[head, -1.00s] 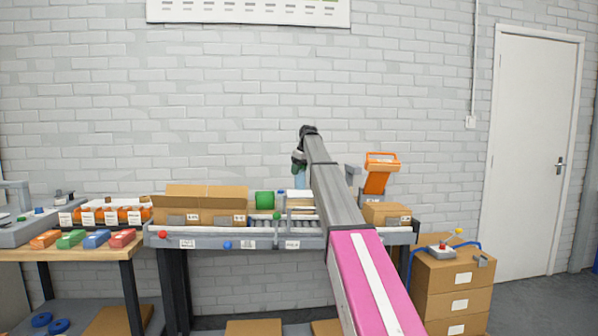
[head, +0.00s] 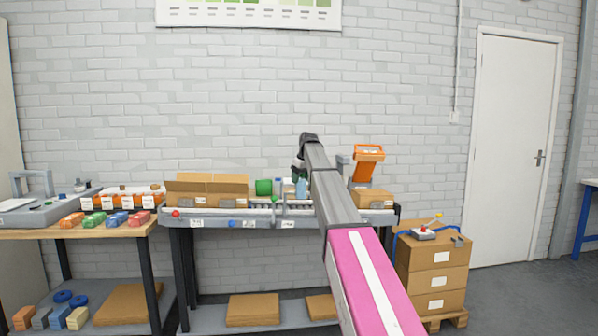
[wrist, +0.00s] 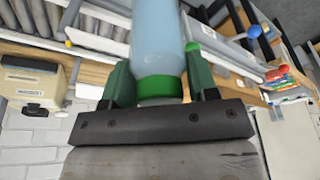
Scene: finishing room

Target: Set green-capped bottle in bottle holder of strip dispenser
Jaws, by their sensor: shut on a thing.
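The green-capped bottle is a pale blue cylinder (wrist: 150,35) with a green cap (wrist: 160,88) in the wrist view. My gripper (wrist: 160,85) is shut on it at the cap end, one green finger on each side. The bottle's far end runs out of the top of the frame. In the head view my gripper (head: 299,168) is at the end of the outstretched arm, with the pale blue bottle (head: 301,188) below it, in front of the conveyor bench. I cannot tell which item is the strip dispenser or see its bottle holder.
A wooden bench (head: 95,229) with coloured blocks stands left. Stacked boxes (head: 435,280) stand right, with clear floor beyond.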

